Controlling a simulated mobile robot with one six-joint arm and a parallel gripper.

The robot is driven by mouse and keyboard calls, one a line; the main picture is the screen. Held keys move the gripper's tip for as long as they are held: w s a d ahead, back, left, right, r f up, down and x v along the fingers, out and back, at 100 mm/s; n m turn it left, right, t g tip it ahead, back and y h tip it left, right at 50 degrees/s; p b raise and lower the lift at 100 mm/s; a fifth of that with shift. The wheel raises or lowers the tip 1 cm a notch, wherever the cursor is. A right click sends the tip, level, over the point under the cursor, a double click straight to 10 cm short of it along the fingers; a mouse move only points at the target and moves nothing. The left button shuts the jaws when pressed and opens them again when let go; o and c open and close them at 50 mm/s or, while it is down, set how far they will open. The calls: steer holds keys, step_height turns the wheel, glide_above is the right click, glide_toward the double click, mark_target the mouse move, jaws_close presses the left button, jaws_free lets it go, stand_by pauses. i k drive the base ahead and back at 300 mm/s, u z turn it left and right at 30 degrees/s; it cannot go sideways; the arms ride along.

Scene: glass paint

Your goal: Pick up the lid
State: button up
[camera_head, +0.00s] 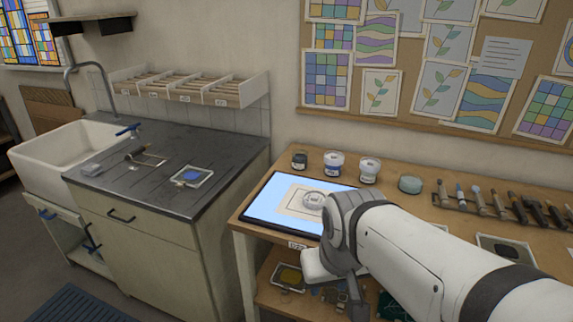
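A small round pale thing (314,199), which could be the lid, shows on the lit panel (262,211) right beside my wrist; I cannot tell for certain what it is. Three small jars stand behind the panel: a dark one (299,161), a white and blue one (333,164) and a white one (369,170). My arm reaches in from the lower right, and my gripper (328,268) hangs at the panel's front right corner, in front of the bench edge.
A low round pale green pot (410,185) and a rack of tools (490,205) stand on the wooden bench (425,207) to the right. A lower shelf holds trays. A dark counter (225,160) with a sink (65,150) is at left, across a gap.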

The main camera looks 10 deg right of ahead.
mark_target(313, 199)
steer(key=i, duration=0.95)
steer(key=u, duration=0.05)
